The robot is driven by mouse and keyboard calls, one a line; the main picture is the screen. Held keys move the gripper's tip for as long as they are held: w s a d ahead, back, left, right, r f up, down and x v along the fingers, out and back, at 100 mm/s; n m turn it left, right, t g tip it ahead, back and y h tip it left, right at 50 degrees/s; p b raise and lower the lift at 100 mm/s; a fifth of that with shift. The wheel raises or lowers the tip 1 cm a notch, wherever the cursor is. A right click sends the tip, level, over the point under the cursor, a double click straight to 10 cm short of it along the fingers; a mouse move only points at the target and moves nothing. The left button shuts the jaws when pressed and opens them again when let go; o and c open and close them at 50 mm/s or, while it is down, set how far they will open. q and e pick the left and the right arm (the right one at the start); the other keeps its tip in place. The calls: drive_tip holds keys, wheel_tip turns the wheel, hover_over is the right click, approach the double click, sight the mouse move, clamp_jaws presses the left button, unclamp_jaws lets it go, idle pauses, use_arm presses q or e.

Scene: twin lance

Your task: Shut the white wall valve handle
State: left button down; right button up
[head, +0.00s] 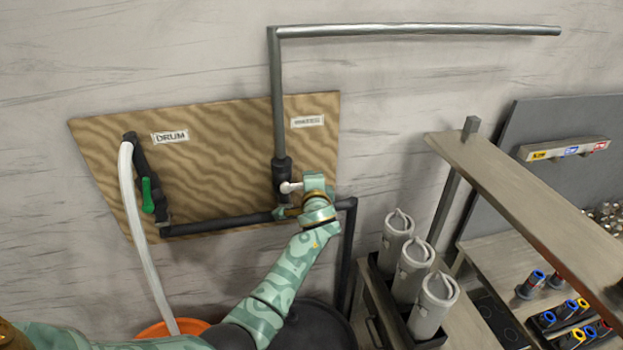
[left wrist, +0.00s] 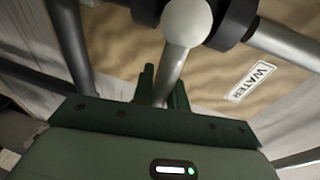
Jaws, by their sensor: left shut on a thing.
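The white wall valve handle (head: 291,187) sits on the dark valve body (head: 282,172) at the lower end of a grey upright pipe. It sticks out to the right, toward my left gripper (head: 304,185). In the left wrist view the handle is a pale rod with a white ball (left wrist: 187,22) near the valve. The two green fingers of my left gripper (left wrist: 163,88) are shut on the rod, one on each side. The rod's outer end is hidden by the gripper. My right gripper is not in view.
A green-handled valve (head: 147,194) and white hose (head: 135,215) are at the wooden board's left, by a DRUM label (head: 170,137). A WATER label (left wrist: 250,82) shows in the wrist view. Grey canisters (head: 414,272) and a shelf (head: 530,200) stand at right.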

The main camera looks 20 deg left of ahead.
use_arm(q)
drive_tip(key=shift+a, duration=0.1)
idle(0.4)
drive_tip(key=c, duration=1.5)
unclamp_jaws()
drive_tip(key=shift+o, duration=0.6)
drive_tip(key=shift+a+f, duration=0.1)
drive_tip(key=shift+f, duration=0.05)
